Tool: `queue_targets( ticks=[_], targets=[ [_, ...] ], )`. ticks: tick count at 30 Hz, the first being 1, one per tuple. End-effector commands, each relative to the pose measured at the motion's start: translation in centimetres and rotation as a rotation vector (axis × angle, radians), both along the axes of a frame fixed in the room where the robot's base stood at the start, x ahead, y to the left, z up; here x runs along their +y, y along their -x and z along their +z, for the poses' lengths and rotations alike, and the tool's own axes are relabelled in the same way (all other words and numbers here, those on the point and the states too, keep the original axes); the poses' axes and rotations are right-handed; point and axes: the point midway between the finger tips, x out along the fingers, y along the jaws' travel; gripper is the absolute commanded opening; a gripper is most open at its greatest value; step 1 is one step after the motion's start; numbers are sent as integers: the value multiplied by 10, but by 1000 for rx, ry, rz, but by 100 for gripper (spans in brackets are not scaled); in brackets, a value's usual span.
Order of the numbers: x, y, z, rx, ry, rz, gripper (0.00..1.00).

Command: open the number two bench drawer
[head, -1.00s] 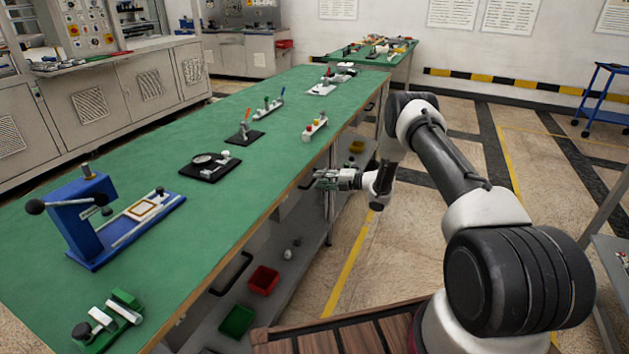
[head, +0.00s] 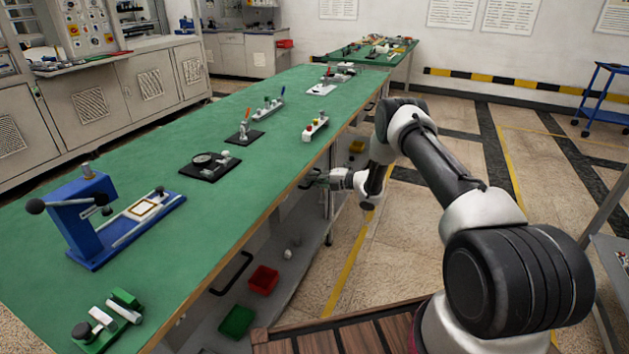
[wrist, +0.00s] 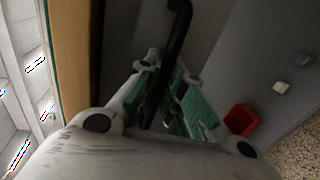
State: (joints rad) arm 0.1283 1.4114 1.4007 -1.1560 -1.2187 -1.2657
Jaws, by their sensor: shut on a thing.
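A black bar handle (wrist: 178,45) runs down through the wrist view in front of a grey drawer front (wrist: 125,30) under the bench top. My gripper (wrist: 170,95), with green-lined fingers, is shut on this handle, one finger on each side of it. In the head view, my gripper (head: 322,180) is at the bench's right side, just below the top edge, at the farther of two handles (head: 307,181). The fingers are small there and partly merge with the handle. No number is readable on the drawer. The drawer front looks about flush with the bench.
The nearer black handle (head: 231,273) is on the same bench side. A red bin (head: 263,280) and a green bin (head: 237,321) sit on the lower shelf. Fixtures stand on the green bench top (head: 200,210). The floor right of the bench is open.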

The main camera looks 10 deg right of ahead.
Motion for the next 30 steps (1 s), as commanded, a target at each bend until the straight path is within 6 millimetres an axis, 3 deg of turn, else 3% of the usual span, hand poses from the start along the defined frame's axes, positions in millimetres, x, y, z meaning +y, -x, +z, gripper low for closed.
queue_targets(
  ticks=[5,11,30],
  targets=[
    [-8,5,0,1,0,-1,0],
    [-34,24,0,2,-1,-4,0],
    [-173,124,0,1,0,-6,0]
  ],
)
